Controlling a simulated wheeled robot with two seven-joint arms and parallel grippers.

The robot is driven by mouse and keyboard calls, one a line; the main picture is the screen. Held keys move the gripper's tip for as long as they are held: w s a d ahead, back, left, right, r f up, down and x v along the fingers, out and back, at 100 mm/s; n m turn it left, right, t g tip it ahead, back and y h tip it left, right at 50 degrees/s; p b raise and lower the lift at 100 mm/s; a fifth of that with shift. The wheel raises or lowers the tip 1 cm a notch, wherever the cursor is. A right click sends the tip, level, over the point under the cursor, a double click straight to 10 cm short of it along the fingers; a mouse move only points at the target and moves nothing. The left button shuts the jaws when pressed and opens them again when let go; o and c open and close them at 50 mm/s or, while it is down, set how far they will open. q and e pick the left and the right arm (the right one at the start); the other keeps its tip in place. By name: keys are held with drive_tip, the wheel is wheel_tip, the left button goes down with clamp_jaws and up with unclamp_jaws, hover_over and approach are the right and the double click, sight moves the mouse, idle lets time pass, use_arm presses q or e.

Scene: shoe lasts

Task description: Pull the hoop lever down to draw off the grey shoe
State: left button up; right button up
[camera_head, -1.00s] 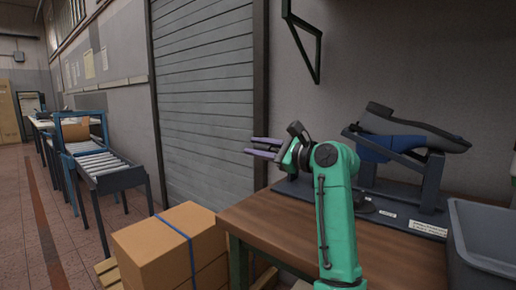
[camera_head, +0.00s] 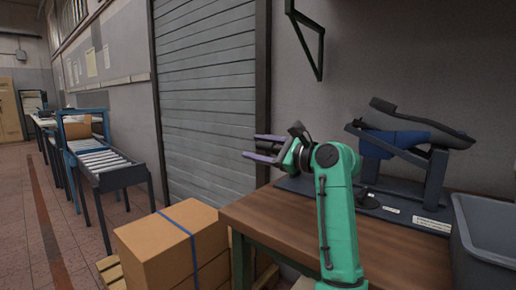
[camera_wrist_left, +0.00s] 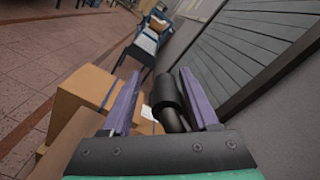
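The grey shoe (camera_head: 425,127) sits sole up and tilted on a blue last (camera_head: 392,142), held by a dark stand (camera_head: 434,182) on the wooden bench. My left gripper (camera_head: 262,148) is left of the shoe, above the bench's left end, its purple fingers pointing left. In the left wrist view the fingers (camera_wrist_left: 163,98) are apart. A dark cylinder (camera_wrist_left: 167,92) shows between them, closer to the right finger; I cannot tell if it is part of the hoop lever or touches a finger. The hoop lever cannot be made out clearly in the head view. My right gripper is out of view.
A grey bin (camera_head: 490,232) stands at the right front of the bench (camera_head: 285,222). Strapped cardboard boxes (camera_head: 170,245) are on a pallet left of it. A wall bracket (camera_head: 306,40) hangs above. A roller conveyor (camera_head: 105,165) is farther left.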

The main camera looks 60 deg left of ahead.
use_arm(q)
drive_tip(key=v, duration=1.4)
drive_tip(key=shift+d, duration=0.25)
